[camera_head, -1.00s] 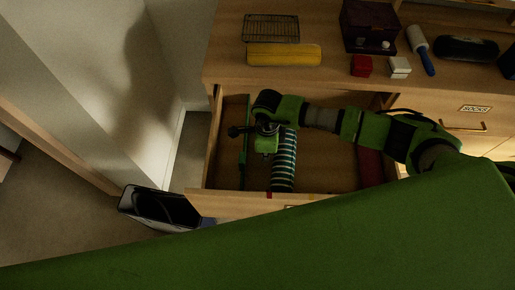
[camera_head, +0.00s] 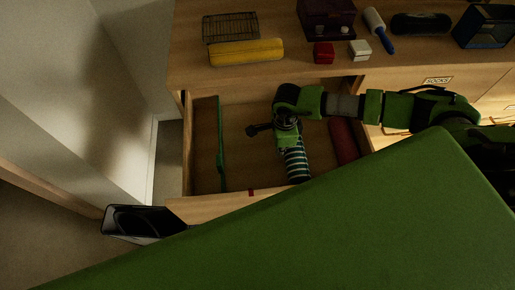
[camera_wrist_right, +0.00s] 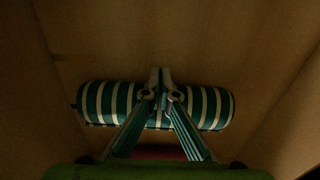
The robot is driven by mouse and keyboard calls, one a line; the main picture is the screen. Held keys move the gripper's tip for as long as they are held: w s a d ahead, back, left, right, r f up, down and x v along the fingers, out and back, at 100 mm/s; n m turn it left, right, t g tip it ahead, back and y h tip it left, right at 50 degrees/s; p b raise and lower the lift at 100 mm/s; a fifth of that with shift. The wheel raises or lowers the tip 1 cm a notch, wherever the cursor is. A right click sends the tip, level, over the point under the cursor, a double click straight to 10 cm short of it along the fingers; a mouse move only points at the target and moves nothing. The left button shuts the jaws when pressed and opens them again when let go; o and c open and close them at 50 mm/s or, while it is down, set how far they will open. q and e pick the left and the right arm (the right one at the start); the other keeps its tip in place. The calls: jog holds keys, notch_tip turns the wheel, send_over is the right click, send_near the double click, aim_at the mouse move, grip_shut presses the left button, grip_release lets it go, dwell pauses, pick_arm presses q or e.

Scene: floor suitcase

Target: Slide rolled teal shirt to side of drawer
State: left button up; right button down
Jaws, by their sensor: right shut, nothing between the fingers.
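The rolled teal shirt (camera_head: 295,164), with white stripes, lies in the open drawer (camera_head: 205,180), slightly tilted. My right gripper (camera_wrist_right: 162,80) is shut and empty. In the right wrist view its fingers cross over the middle of the shirt (camera_wrist_right: 208,107), with the tips at the shirt's upper edge; I cannot tell exactly where they touch. In the head view the right wrist (camera_head: 287,122) covers the shirt's far end. My left gripper is not in view.
A dark red roll (camera_head: 343,140) lies to the right of the shirt in the drawer. A thin green item (camera_head: 220,145) lies near the left wall. Bare drawer floor lies between it and the shirt. A yellow case (camera_head: 246,52) and small boxes stand on the dresser top.

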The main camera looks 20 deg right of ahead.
jog(key=s+d, duration=0.1)
jog(key=d, duration=0.2)
jog(key=s+d+b, duration=0.1)
jog(key=d, duration=0.2)
jog(key=s+d, duration=0.1)
jog(key=d, duration=0.2)
jog(key=shift+d+b, duration=0.3)
jog(key=shift+d, duration=0.1)
jog(key=shift+w, duration=0.1)
